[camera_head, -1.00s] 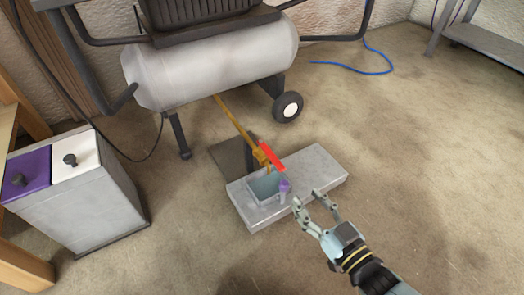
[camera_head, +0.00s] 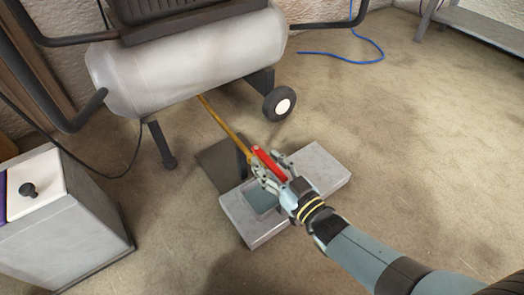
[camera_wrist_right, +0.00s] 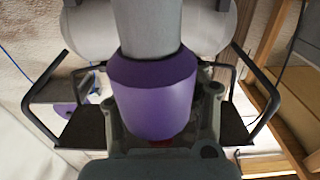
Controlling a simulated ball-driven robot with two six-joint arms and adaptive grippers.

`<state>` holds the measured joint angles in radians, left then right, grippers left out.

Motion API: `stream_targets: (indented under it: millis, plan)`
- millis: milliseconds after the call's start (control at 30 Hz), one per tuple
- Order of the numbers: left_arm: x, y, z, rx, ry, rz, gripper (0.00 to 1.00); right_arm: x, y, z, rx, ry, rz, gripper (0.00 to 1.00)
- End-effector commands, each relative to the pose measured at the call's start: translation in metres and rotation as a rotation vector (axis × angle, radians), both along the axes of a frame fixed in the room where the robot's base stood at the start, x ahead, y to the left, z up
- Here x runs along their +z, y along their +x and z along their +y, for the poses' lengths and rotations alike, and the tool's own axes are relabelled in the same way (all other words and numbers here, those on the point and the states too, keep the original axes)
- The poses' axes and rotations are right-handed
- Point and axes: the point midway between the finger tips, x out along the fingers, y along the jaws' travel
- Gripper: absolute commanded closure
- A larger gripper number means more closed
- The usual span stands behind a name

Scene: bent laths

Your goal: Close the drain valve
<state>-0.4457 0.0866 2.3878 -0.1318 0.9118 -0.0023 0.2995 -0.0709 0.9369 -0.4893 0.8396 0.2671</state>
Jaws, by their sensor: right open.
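The drain valve's red lever (camera_head: 262,157) is at the end of a yellow pipe (camera_head: 222,122) that comes from under the grey tank. In the head view the lever runs roughly in line with the pipe. My right gripper (camera_head: 269,165) is open at the lever, its fingers on either side of it; whether they touch it I cannot tell. The gripper hides most of the valve body. In the right wrist view a purple cylinder (camera_wrist_right: 152,100) fills the middle, with a small red strip (camera_wrist_right: 160,143) just below it. My left gripper is not in view.
A grey block (camera_head: 318,168) with a square basin (camera_head: 262,196) lies under the valve. The tank (camera_head: 190,60) on its black frame and wheel (camera_head: 280,104) stands behind. A grey box (camera_head: 65,225) stands at left.

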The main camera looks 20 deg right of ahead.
Motion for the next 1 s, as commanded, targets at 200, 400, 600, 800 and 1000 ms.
stream_targets:
  millis: [200,400,600,800,1000]
  plan:
    - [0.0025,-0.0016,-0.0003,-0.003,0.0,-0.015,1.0,-0.0002,0.0009,0.0019,0.001,0.0,0.001,0.6]
    - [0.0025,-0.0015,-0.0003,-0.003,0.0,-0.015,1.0,-0.0001,0.0011,0.0018,0.001,0.0,0.001,0.73]
    - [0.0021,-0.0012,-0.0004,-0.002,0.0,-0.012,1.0,-0.0001,0.001,0.0016,0.001,0.0,0.0,0.99]
    - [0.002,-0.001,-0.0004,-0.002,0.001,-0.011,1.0,-0.0002,0.0009,0.0015,0.001,0.0,0.001,1.0]
    - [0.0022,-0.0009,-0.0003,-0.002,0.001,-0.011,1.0,-0.0001,0.0005,0.0012,0.001,-0.001,0.001,1.0]
